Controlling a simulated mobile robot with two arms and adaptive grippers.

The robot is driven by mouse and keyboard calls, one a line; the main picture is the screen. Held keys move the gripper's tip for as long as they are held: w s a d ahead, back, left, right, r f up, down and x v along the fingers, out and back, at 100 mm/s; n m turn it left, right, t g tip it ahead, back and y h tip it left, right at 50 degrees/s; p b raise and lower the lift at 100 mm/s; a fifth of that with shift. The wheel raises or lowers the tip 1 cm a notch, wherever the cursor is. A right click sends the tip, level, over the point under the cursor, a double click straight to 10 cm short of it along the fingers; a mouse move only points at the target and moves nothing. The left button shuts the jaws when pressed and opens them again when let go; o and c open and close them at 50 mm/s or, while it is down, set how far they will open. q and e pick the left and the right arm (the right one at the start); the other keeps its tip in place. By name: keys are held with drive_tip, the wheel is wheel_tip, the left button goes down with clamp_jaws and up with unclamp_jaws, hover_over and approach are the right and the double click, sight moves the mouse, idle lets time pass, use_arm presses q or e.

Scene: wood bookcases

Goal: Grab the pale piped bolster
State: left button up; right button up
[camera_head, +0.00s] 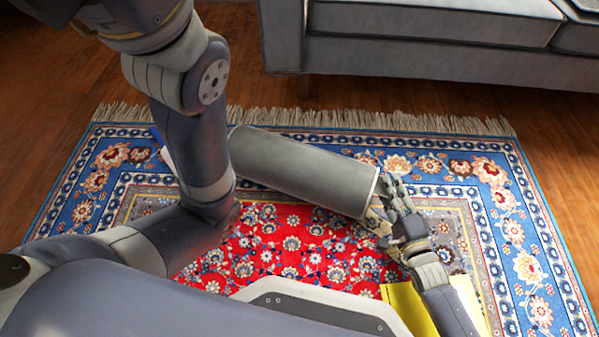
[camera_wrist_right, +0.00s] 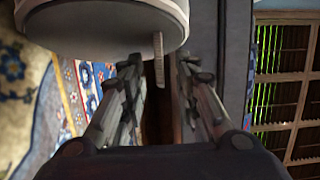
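The bolster (camera_head: 300,170) is a grey cylinder with a pale piped rim at its right end. It lies slantwise over the patterned rug, and my left arm hides part of its left end. My right gripper (camera_head: 388,200) is at the bolster's right end. In the right wrist view the bolster's round end (camera_wrist_right: 95,28) fills the upper left, and a short pale strip (camera_wrist_right: 158,60) hangs at its rim. My right gripper's fingers (camera_wrist_right: 158,95) are spread below that end with a gap between them; nothing is gripped. My left gripper does not show.
The blue and red rug (camera_head: 535,265) covers the wood floor (camera_head: 60,110). A grey sofa (camera_head: 430,55) stands behind its far fringe. A yellow object (camera_head: 408,305) lies by my right forearm. The right wrist view shows a wooden lattice (camera_wrist_right: 285,75) at right.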

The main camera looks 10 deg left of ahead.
clamp_jaws()
